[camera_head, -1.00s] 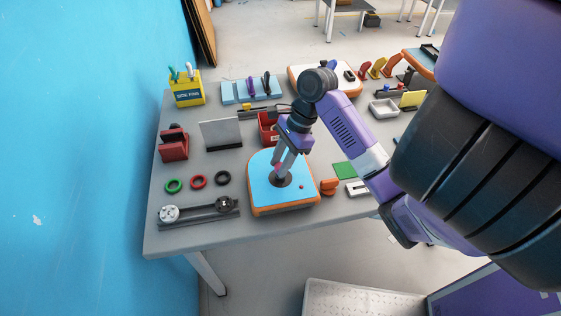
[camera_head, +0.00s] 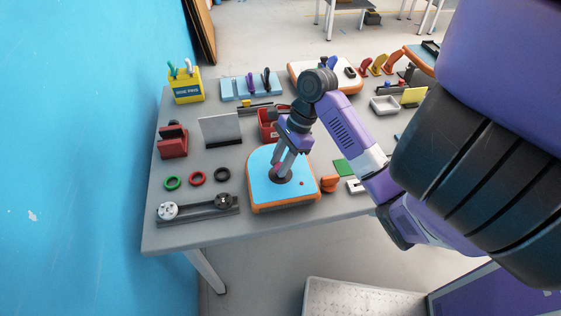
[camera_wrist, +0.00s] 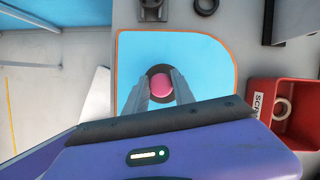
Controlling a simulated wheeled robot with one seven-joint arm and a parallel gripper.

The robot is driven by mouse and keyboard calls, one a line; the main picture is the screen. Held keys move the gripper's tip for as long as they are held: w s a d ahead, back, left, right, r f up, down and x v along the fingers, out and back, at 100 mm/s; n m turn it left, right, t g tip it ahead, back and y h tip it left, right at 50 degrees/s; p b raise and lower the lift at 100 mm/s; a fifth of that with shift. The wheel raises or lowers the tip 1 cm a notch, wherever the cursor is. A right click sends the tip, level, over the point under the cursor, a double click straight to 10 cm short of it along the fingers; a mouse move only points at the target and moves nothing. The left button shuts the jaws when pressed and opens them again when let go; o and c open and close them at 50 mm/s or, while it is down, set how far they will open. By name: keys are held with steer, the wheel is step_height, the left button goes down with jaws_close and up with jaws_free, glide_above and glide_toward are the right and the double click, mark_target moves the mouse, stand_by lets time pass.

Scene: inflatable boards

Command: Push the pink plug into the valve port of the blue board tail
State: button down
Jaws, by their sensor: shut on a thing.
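The blue board tail (camera_head: 262,190), with an orange rim, lies flat near the front of the table; it also shows in the wrist view (camera_wrist: 215,60). A dark round valve port (camera_head: 273,177) sits in its top face. My gripper (camera_head: 278,168) points down at the port. In the wrist view my gripper (camera_wrist: 161,88) is shut on the pink plug (camera_wrist: 161,85), which lies between the fingertips over the dark ring of the port (camera_wrist: 158,70). How deep the plug sits in the port cannot be told.
Green, red and black rings (camera_head: 197,178) and a dark rail fixture (camera_head: 198,209) lie left of the board. A red bin (camera_head: 268,124) stands just behind my gripper. An orange piece (camera_head: 330,184) lies close at the board's right.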

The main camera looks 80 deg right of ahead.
steer(key=shift+f+b, duration=0.3)
steer(key=shift+f, duration=0.15)
steer(key=c, duration=1)
jaws_free()
steer(key=shift+o, duration=0.2)
steer(key=p+v, duration=0.1)
steer(key=v, duration=0.6)
steer(key=shift+r, duration=0.35)
steer(key=shift+s+d, duration=0.1)
steer(key=shift+s, duration=0.05)
